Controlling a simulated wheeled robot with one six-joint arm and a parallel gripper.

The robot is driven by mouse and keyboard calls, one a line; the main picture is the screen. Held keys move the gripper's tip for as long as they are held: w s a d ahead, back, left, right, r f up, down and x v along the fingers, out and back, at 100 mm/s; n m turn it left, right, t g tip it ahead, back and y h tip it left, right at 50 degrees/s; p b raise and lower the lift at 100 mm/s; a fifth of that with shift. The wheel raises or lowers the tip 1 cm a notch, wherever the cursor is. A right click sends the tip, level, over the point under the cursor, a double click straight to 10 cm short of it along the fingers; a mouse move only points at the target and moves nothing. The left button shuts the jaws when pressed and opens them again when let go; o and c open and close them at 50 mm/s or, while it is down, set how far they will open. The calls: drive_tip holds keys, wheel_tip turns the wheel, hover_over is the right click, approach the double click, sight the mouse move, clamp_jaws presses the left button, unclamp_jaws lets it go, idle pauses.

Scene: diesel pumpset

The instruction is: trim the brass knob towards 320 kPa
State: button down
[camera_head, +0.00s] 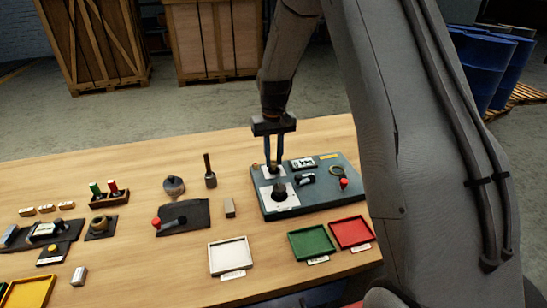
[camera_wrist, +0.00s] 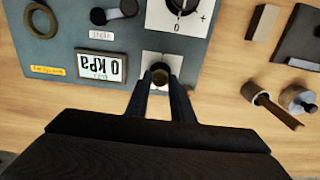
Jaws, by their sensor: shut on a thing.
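The brass knob (camera_wrist: 160,76) sits on a white plate (camera_wrist: 152,62) at the edge of the grey-blue panel (camera_head: 262,207). My gripper (camera_head: 274,165) points down at the panel's back left, and its fingers (camera_wrist: 161,80) are closed around the knob in the wrist view. In the head view the fingers mostly hide the knob. A display (camera_wrist: 101,67) on the panel shows upside down in the wrist view and reads 0 kPa. It also shows in the head view (camera_head: 303,163), too small to read there.
A black dial (camera_head: 279,191) with a plus mark stands in front of my gripper. A red knob (camera_head: 343,183) and a ring (camera_head: 336,170) are at the panel's right. White (camera_head: 231,257), green (camera_head: 312,241) and red (camera_head: 352,233) trays lie in front. Loose parts stand to the left.

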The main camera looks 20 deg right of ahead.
sight(273, 162)
drive_tip(key=shift+w+r, duration=0.1)
drive_tip(key=c, duration=1.5)
unclamp_jaws()
drive_tip(key=shift+c, duration=0.2)
wheel_tip(273, 162, up, 8)
drive_tip(key=b, duration=0.2)
drive_tip(key=shift+a, duration=0.1)
